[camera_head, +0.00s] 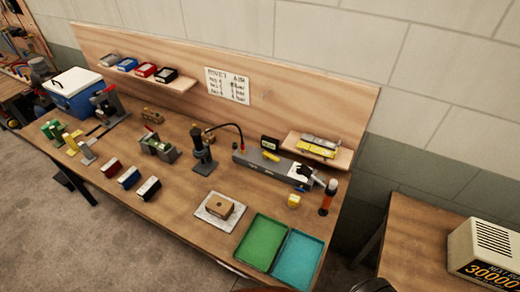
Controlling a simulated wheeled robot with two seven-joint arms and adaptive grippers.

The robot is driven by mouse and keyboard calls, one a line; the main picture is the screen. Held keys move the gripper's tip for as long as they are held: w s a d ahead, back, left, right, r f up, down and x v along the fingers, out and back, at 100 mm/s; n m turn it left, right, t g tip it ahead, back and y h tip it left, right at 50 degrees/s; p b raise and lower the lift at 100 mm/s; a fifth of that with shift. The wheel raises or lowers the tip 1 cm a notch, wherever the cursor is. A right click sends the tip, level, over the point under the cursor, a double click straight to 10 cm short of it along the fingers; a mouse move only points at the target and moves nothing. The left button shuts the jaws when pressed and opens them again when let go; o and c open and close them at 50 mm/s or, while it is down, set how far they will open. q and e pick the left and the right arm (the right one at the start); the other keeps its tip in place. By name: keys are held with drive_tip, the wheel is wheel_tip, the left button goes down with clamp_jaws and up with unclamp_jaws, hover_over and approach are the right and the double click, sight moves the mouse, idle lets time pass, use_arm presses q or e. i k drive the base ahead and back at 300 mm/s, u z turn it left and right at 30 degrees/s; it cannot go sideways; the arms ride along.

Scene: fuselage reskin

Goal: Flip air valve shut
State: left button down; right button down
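A long grey air unit (262,166) lies on the workbench right of centre, below the posted sign. A small yellow lever (271,157) sits on its top, lying roughly along the unit's length; its exact valve position is too small to tell. A small dark gauge or display box (269,143) stands behind it. A hose with a red section (228,125) arches from the unit's left end toward a black upright tool (203,150). Neither gripper is clearly in view. A dark rounded part shows at the bottom edge, and I cannot tell what it is.
A green tray (261,241) and a teal tray (298,258) lie at the front right. A small brown block sits on a pale plate (219,211). An orange-and-black cylinder (328,197) stands near the right end. A blue cooler (73,91) is at the left. Bare wood lies front centre.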

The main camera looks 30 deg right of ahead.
sight(265, 154)
drive_tip(key=z, duration=3.2)
drive_tip(key=k, duration=0.35)
drive_tip(key=u, duration=1.2)
